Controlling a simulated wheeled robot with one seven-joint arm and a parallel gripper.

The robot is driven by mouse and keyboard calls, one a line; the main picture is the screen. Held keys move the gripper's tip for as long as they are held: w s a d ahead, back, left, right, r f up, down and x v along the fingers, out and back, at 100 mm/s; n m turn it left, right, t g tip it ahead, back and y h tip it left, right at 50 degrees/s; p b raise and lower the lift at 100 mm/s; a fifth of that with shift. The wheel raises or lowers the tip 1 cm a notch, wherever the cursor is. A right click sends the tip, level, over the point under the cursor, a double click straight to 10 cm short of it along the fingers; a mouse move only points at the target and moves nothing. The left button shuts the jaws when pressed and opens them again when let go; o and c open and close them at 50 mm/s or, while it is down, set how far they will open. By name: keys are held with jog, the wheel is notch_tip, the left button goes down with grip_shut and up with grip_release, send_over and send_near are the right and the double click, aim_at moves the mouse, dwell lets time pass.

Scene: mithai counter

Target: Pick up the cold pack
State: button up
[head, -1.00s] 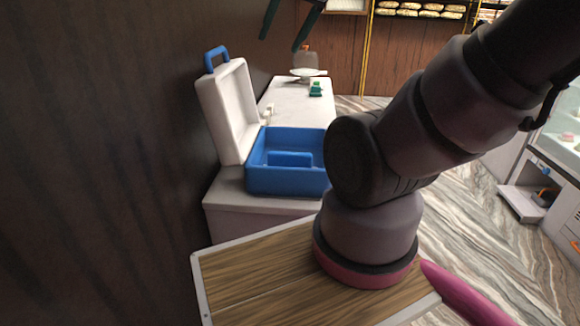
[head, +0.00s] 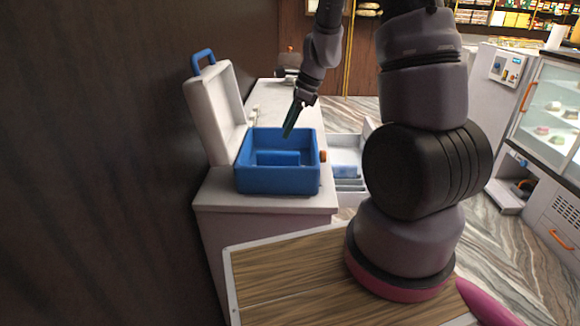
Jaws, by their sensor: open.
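My gripper (head: 291,120) has dark green fingers and points down above the back part of an open blue cooler box (head: 275,181). It is open, with nothing seen between its fingers; the gap between them is hard to see from this side. A plain blue block (head: 277,158) shows inside the box, below and in front of the gripper. An open drawer (head: 352,140) to the right of the box holds a pale blue item (head: 346,171), partly hidden by my arm. I cannot tell for sure which of these is the cold pack.
The box's white lid (head: 215,113) stands open on the left, near the dark wall (head: 100,160). The box rests on a white counter (head: 265,204), which runs back to a dark object (head: 289,62). A glass display case (head: 553,110) stands at the right.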

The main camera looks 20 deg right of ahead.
aim_at(278, 160)
jog(key=shift+w+d+f+m, duration=0.1)
jog(key=shift+d+f+m, duration=0.1)
jog(key=shift+f, duration=0.4)
jog(key=shift+d+f+m, duration=0.15)
jog(key=shift+f+m, duration=0.05)
jog(key=shift+f, duration=0.4)
jog(key=x, duration=0.4)
jog(key=shift+f, duration=0.3)
jog(key=shift+x, duration=2.85)
jog(key=shift+w+f, duration=0.1)
jog(key=shift+f, duration=0.1)
grip_shut()
